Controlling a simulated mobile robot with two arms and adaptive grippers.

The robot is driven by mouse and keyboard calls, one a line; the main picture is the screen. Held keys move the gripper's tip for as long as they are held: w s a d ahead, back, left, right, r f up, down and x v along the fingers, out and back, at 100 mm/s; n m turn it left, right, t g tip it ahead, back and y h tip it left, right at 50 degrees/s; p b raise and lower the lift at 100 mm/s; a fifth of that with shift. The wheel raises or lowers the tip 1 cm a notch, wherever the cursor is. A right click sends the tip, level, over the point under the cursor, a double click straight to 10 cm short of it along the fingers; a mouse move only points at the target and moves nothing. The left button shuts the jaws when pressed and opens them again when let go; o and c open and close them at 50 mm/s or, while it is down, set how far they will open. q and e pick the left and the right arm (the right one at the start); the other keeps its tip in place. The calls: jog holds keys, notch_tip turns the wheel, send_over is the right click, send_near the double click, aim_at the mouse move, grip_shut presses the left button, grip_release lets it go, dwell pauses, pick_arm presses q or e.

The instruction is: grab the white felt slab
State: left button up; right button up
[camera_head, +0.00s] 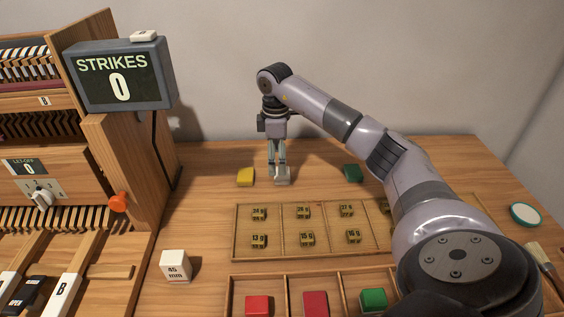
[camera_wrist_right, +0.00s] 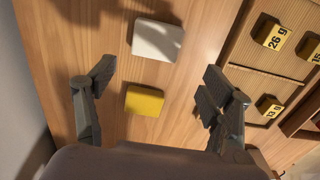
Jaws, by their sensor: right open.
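The white felt slab (camera_wrist_right: 157,40) lies flat on the wooden table in the right wrist view, partly shaded. In the head view the white slab (camera_head: 283,182) sits at the fingertips of my right gripper (camera_head: 278,170) and is partly covered by them. In the wrist view my right gripper (camera_wrist_right: 160,80) is open and empty. Its fingers are spread wide, with the white slab beyond the line between the tips. I cannot tell the exact height of the fingers above the table. My left gripper is not in view.
A yellow slab (camera_wrist_right: 144,100) lies beside the white one, also in the head view (camera_head: 245,177). A green slab (camera_head: 353,173) lies to the right. A divided tray (camera_head: 236,240) with numbered weights is in front. The piano action (camera_head: 140,165) stands at left.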

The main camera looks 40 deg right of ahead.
jog(key=f, duration=0.5)
jog(key=shift+w+d+f, duration=0.15)
jog(key=shift+w+f, duration=0.2)
jog(key=shift+w, duration=0.05)
jog(key=shift+c, duration=0.6)
jog(key=c, duration=0.8)
